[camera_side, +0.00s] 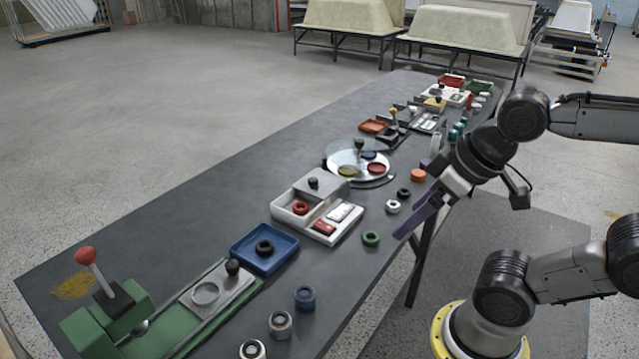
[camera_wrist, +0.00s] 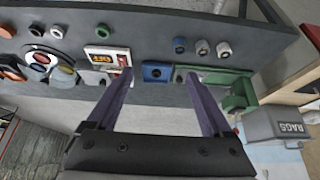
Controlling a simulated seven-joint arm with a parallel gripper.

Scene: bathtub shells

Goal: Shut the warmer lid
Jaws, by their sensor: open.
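A white box (camera_side: 283,208), which I take to be the warmer, stands mid-table in the side view. A grey lid (camera_side: 325,189) with a black knob (camera_side: 313,183) covers only its back part. My gripper (camera_side: 411,200) has purple fingers spread open, empty, right of the box beyond the table's near edge. In the wrist view my gripper (camera_wrist: 157,74) points towards the table, its fingers apart.
A blue tray (camera_side: 238,245) with a black ring sits left of the box. A round dish (camera_side: 345,165) stands behind it. A green ring (camera_side: 370,239) and other loose rings lie near the edge. A red-knobbed lever (camera_side: 86,256) rises at front left. The far-left tabletop is clear.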

